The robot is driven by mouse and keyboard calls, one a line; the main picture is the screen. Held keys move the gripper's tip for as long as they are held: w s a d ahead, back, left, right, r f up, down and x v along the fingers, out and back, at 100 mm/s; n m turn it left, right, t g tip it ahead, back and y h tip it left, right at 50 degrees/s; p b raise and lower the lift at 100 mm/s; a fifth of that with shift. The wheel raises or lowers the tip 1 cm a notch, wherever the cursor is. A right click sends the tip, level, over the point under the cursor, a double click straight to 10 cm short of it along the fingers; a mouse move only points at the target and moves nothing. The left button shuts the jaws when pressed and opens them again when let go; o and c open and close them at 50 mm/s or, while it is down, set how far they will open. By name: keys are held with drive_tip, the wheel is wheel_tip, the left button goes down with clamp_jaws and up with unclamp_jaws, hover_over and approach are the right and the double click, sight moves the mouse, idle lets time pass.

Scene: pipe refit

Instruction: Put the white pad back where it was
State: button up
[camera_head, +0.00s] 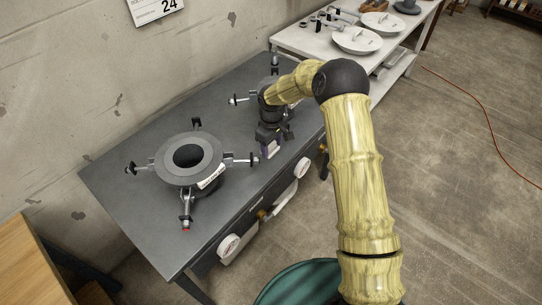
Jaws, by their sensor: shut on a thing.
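My gripper (269,146) points down over the right part of the dark grey table (130,180). It is shut on a small pale, purplish piece (268,151), mostly covered by the fingers. I cannot tell whether this piece is the white pad. A grey ring flange (170,168) with a dark central hole and several clamp arms stands at the left of the table, with a white label on its rim. A second clamped fitting (240,99) stands behind my gripper and is largely hidden by my arm.
White round pieces (228,248) and (302,168) sit on the table's front side. A pale bench (300,42) at the back holds two white lidded discs (355,40) and small tools. A red cable (487,115) crosses the floor.

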sight(272, 162)
drive_tip(key=shift+f, duration=0.9)
drive_tip(key=shift+f, duration=1.9)
drive_tip(key=shift+c, duration=0.4)
drive_tip(key=o, duration=1)
drive_tip(key=shift+c, duration=0.2)
wheel_tip(272, 162, up, 12)
drive_tip(key=shift+r+b, duration=0.1)
drive_tip(key=shift+b, duration=0.3)
